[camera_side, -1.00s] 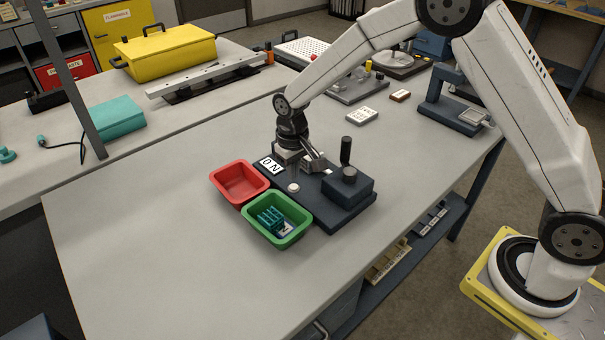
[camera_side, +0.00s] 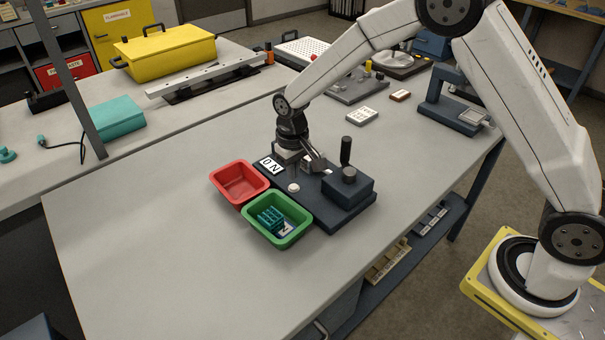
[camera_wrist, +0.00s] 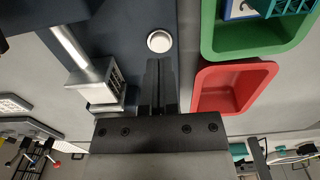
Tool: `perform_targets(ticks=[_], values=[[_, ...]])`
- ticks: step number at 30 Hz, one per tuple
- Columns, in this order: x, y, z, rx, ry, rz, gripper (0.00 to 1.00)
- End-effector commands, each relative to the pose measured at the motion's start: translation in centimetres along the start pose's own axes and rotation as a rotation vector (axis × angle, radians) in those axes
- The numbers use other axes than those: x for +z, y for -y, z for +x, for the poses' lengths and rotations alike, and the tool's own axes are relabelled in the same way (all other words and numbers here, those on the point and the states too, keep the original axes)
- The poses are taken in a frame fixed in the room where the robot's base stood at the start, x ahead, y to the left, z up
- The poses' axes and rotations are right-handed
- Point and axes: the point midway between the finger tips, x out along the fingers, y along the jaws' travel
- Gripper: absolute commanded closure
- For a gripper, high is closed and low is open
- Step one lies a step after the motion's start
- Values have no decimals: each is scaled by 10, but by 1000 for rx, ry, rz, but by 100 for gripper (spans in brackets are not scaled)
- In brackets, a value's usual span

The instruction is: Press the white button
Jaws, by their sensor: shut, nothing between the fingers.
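The white button (camera_side: 293,188) is a small round cap on the dark base plate (camera_side: 337,219) of a bench device. It also shows in the wrist view, where the white button (camera_wrist: 159,41) lies just beyond my fingertips. My gripper (camera_wrist: 158,64) is shut and empty, with its two dark fingers together. In the side view my gripper hangs over the device, a little behind the button. The fingers look apart from the button; their exact height above the plate is hard to tell.
A red tray (camera_side: 214,184) and a green tray (camera_side: 307,228) stand left of the device; the green one holds a teal lattice piece (camera_side: 270,217). An ON label (camera_side: 271,165) lies near the button. A metal rod and block (camera_wrist: 100,83) stand close beside my fingers.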

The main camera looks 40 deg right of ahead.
Motion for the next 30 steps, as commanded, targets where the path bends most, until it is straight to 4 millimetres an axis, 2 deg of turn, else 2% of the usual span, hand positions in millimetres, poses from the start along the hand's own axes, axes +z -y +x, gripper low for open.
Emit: perform_targets(ticks=[30], values=[[0,0,20,0,0,0,100]])
